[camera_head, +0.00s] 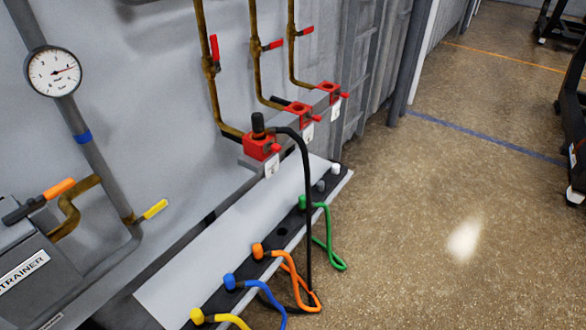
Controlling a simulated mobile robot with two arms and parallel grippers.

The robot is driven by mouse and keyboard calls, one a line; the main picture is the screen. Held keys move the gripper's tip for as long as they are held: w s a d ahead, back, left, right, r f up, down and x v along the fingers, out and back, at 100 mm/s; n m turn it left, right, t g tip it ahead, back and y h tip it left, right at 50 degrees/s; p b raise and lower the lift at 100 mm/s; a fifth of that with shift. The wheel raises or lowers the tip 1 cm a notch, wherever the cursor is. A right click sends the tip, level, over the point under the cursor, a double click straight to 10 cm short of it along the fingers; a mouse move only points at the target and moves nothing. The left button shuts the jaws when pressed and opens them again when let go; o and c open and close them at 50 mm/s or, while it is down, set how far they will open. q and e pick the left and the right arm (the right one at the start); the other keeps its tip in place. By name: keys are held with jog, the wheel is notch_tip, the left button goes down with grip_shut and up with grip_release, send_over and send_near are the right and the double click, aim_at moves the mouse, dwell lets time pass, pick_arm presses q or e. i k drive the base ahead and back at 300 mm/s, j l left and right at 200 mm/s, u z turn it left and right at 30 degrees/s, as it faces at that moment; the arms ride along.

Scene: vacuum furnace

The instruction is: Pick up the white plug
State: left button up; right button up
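The white plug (335,168) is a small light cap at the far right end of the black strip (282,232) along the shelf's front edge. A grey plug (320,185) stands just nearer than it. Whether a cable hangs from the white plug is too small to tell. Neither of my grippers is in view.
Green (303,202), orange (258,251), blue (230,282) and yellow (197,316) plugs with looped cables line the strip. A black cable (306,200) hangs from a black plug (258,123) at a red block (261,146). Brass pipes stand behind; floor at right is mostly clear.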

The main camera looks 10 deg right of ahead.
aim_at(336, 167)
jog(key=i+l+u, duration=0.2)
jog(key=l+u, duration=0.15)
jog(key=i+l+u, duration=0.15)
jog(key=l+u, duration=0.5)
jog(key=l, duration=0.2)
jog(key=i, duration=0.05)
